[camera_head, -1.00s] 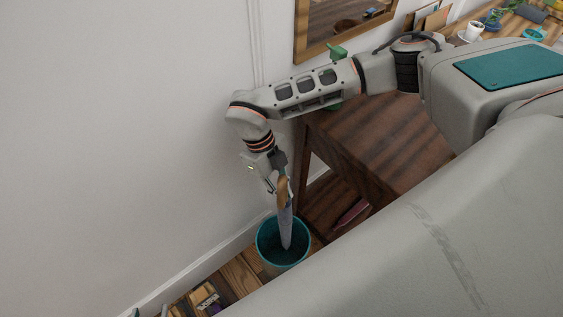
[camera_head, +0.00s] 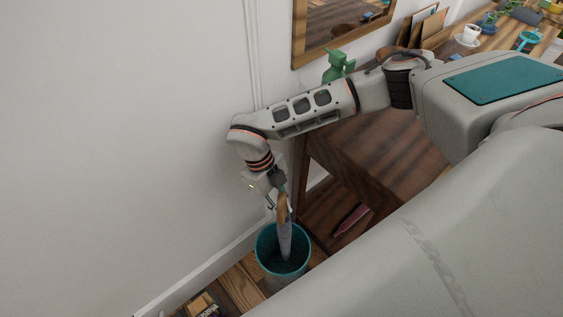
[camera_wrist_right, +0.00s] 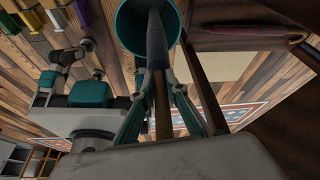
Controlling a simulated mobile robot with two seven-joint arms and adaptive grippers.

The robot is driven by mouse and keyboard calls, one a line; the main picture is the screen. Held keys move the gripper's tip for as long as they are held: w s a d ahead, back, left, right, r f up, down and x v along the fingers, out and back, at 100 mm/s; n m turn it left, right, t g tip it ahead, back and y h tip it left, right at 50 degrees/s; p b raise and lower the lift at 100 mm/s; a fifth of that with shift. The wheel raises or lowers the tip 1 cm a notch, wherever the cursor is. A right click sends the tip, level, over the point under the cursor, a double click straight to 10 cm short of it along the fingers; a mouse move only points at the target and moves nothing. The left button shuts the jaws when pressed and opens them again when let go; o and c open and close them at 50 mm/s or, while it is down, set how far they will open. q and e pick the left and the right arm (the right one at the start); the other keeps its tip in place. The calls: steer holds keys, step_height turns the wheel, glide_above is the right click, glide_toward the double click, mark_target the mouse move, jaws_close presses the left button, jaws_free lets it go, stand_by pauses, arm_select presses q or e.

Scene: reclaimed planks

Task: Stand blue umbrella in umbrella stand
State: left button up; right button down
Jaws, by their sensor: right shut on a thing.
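The blue umbrella (camera_head: 285,238) is furled, greyish blue, with a tan wooden handle. It hangs steeply, tip down, slightly tilted, with its lower part inside the mouth of the teal umbrella stand (camera_head: 262,257). My right gripper (camera_head: 277,194) is shut on the umbrella near its handle, above the stand's rim. In the right wrist view the umbrella (camera_wrist_right: 156,42) runs from between the fingers into the round teal stand (camera_wrist_right: 129,30). Whether the tip touches the stand's floor cannot be seen. My left gripper does not show.
A dark wooden table (camera_head: 375,150) stands right of the stand, with a pink-red item (camera_head: 350,219) on its lower shelf. The white wall (camera_head: 120,140) is close on the left. Small boxes (camera_head: 203,304) lie below on the floor.

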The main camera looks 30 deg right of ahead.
mark_target(282, 190)
steer(key=c, duration=1.9)
jaws_free()
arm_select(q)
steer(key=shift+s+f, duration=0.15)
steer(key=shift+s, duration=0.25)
arm_select(e)
steer(key=shift+r, duration=0.1)
steer(key=shift+r, duration=0.3)
step_height(282, 190, up, 9)
steer(key=shift+r, duration=0.15)
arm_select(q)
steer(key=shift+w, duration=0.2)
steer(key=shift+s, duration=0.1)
arm_select(e)
steer(key=shift+s, duration=0.1)
